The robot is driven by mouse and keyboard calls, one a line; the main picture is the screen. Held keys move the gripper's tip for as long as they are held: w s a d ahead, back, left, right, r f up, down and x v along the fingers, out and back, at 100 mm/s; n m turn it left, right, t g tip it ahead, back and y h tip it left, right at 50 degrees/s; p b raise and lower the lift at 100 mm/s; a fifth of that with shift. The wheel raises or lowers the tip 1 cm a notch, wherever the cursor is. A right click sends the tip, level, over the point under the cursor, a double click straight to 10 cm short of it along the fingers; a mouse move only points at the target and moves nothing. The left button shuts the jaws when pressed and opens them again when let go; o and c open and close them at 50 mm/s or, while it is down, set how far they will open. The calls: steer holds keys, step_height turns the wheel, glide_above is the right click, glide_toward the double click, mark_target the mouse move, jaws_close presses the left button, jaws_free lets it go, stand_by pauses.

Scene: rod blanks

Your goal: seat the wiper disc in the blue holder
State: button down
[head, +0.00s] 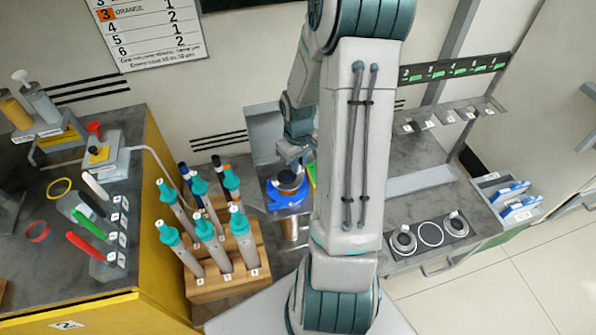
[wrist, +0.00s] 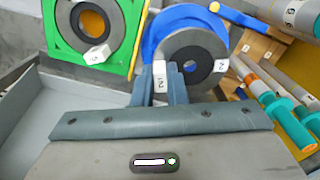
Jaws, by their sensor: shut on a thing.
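The wiper disc is a grey ring with a dark centre and white tags, large in the wrist view (wrist: 207,48). My gripper (wrist: 165,72) is shut on its near edge at a white tag. The blue holder (wrist: 168,18) shows as a blue ring behind and around the disc's far side. In the head view the blue holder (head: 285,204) stands beyond the wooden rack, with the dark disc (head: 289,180) over it under my gripper (head: 294,158). I cannot tell whether the disc touches the holder or sits level in it.
A green square holder (wrist: 50,42) with a grey ring is beside the blue one. A wooden rack (head: 240,281) of several teal-capped rods stands close by. The yellow-sided bench (head: 158,240) is at left; a grey counter with round fixtures (head: 430,234) is at right.

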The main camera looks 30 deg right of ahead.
steer(key=shift+f, duration=1.9)
steer(key=shift+f, duration=0.2)
steer(key=c, duration=1.7)
jaws_free()
steer(key=shift+r, duration=0.1)
steer(key=shift+c, duration=0.2)
